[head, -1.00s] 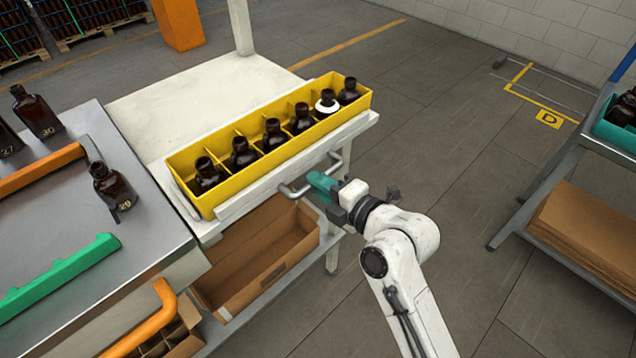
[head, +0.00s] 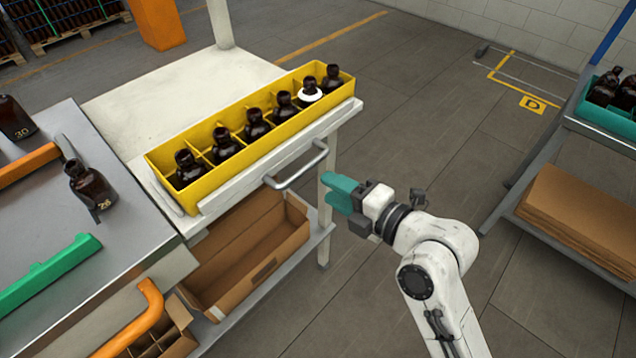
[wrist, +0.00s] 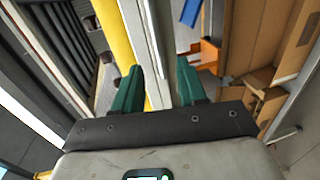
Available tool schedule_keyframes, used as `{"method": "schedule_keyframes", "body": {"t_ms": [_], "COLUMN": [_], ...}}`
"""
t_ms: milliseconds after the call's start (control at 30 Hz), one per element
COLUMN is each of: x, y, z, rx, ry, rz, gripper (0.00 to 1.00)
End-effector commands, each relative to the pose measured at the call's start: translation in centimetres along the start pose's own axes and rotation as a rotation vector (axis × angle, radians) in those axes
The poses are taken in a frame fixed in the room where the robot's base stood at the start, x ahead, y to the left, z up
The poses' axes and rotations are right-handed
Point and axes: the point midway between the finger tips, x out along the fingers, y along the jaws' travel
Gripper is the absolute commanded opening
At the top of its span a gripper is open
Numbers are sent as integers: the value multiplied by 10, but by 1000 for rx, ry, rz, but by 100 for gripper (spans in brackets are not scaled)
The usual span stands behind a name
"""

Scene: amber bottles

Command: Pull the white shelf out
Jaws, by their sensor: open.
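The white shelf (head: 213,219) stands at the left centre of the head view, with a grey bar handle (head: 298,167) on its front edge. A yellow divided crate (head: 195,199) with several amber bottles (head: 257,124) sits on it; one bottle has a white ring at its neck. My gripper (head: 338,193), with teal fingers, is right of the handle, apart from it and empty. In the wrist view the two teal fingers (wrist: 158,88) are spread apart with nothing between them. The crate's yellow wall (wrist: 113,35) and the white shelf edge show beyond them.
Below the shelf is an open cardboard box (head: 250,262) on a lower level. A grey metal table (head: 90,225) with bottles and green and orange bars adjoins at left. A rack with flat cardboard (head: 585,215) stands at right. Floor between is clear.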

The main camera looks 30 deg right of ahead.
Motion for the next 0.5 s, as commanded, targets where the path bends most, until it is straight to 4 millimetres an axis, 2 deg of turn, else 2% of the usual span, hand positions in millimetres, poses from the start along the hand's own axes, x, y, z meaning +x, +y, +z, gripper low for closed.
{"method": "schedule_keyframes", "body": {"t_ms": [100,200,500], "x": [-19,-28,-35], "y": [-2,-1,0], "z": [0,0,0], "rx": [-1,0,-1], "ry": [-1,0,0], "rz": [-1,0,-1], "gripper": [41,41,41]}}
